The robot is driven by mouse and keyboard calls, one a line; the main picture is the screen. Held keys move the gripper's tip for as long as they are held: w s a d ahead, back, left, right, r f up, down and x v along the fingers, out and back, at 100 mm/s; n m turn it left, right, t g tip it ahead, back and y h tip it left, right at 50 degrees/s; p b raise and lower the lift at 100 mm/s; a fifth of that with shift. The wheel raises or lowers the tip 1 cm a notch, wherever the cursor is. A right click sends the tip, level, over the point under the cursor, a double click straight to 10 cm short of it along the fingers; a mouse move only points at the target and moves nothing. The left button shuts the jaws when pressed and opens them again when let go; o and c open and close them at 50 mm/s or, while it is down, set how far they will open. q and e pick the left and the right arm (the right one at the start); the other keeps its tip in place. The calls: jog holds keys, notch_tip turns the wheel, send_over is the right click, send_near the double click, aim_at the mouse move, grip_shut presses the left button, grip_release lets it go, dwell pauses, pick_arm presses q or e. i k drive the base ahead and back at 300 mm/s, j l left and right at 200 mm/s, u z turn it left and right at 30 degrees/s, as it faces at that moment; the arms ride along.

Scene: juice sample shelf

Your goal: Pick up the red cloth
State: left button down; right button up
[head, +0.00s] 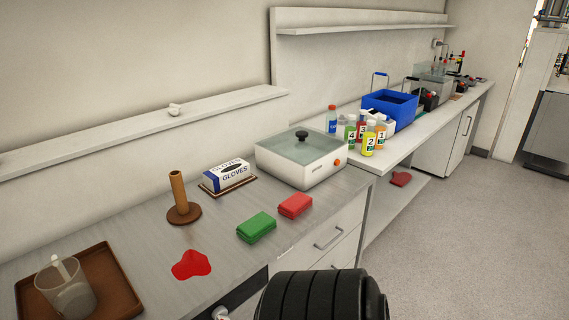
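A red folded cloth (295,205) lies on the grey counter, near its front edge and just in front of the white lidded appliance. A green folded cloth (256,227) lies beside it, to the left and nearer to me. A flat red patch (191,264), which looks like a spill, is on the counter further left and nearer. Another small red item (400,179) lies on the low shelf under the far counter; it is too small to tell what it is. Neither of my grippers can be made out.
The white appliance (301,160) with a glass lid stands behind the red cloth. A glove box (227,174), a wooden post (179,190) and a brown tray (122,291) with a beaker (65,289) are to the left. Numbered bottles (369,142) and a blue crate (390,96) stand on the far counter.

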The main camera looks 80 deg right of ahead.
aim_at(295, 205)
jog(key=i+z, duration=0.1)
jog(key=z, duration=0.3)
jog(key=i+z, duration=0.1)
jog(key=z, duration=0.25)
jog(key=i+j+z, duration=0.1)
jog(key=z, duration=0.3)
